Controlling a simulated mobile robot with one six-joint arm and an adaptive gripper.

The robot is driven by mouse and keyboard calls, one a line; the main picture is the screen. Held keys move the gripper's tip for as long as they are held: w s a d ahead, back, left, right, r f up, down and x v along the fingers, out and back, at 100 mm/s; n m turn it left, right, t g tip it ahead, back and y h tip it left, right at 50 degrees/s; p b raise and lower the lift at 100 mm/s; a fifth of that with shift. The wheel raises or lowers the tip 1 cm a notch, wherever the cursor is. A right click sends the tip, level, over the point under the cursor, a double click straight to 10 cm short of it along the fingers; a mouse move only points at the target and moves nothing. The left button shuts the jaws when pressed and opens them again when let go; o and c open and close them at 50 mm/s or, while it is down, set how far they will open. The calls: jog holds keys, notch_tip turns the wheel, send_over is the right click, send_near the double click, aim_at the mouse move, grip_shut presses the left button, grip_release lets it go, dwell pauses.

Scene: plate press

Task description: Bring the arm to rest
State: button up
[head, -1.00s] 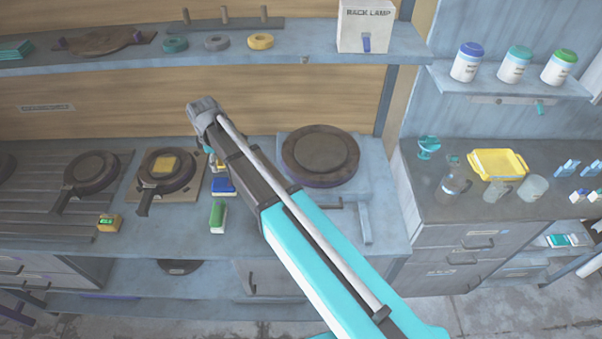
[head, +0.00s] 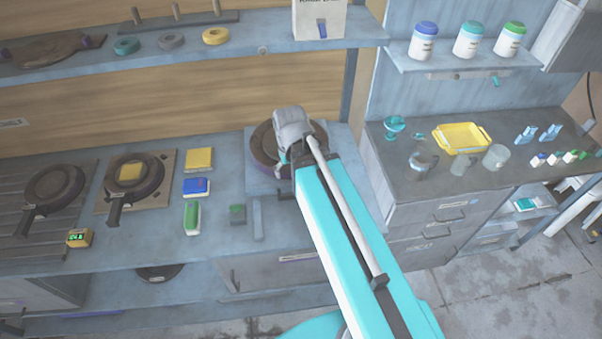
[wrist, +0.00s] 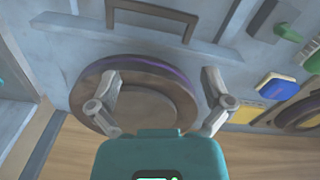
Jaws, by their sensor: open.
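My arm reaches up across the middle of the head view. The round brown plate (wrist: 155,98) lies beyond the fingers in that view. I cannot tell the gap between fingers and plate.
A yellow block (head: 199,159), a blue block (head: 196,187) and a green block (head: 192,217) lie left of the press. Two pans (head: 53,188) are farther left. A shelf (head: 190,55) runs above the bench. A yellow tray (head: 462,138) and jars stand on the right.

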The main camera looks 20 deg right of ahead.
jog(key=shift+s+d+m, duration=0.8)
jog(key=shift+s+d, duration=0.2)
jog(key=shift+d, duration=0.15)
dwell(0.4)
